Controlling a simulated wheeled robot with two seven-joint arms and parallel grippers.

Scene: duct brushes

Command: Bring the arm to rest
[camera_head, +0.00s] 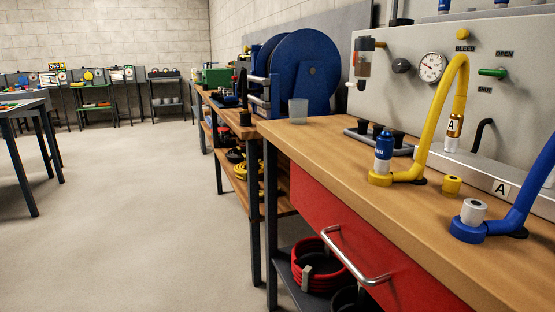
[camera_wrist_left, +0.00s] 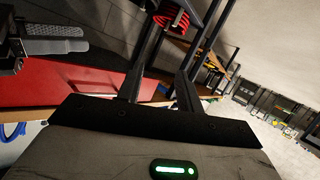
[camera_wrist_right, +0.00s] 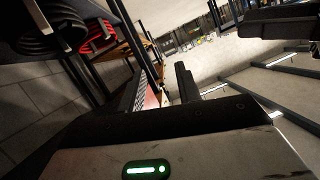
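Neither of my arms shows in the head view. In the left wrist view my left gripper (camera_wrist_left: 161,88) has its two dark fingers apart, with nothing between them. In the right wrist view my right gripper (camera_wrist_right: 162,85) also has its fingers apart and empty. Both grippers hang in the air, clear of the bench top.
A red drawer front (camera_head: 345,235) with a metal handle (camera_head: 352,265) faces the aisle. Red coiled hose (camera_head: 318,268) lies on the shelf below. A grey panel with a gauge (camera_head: 431,67) stands behind the bench. The floor (camera_head: 130,210) to the left is open.

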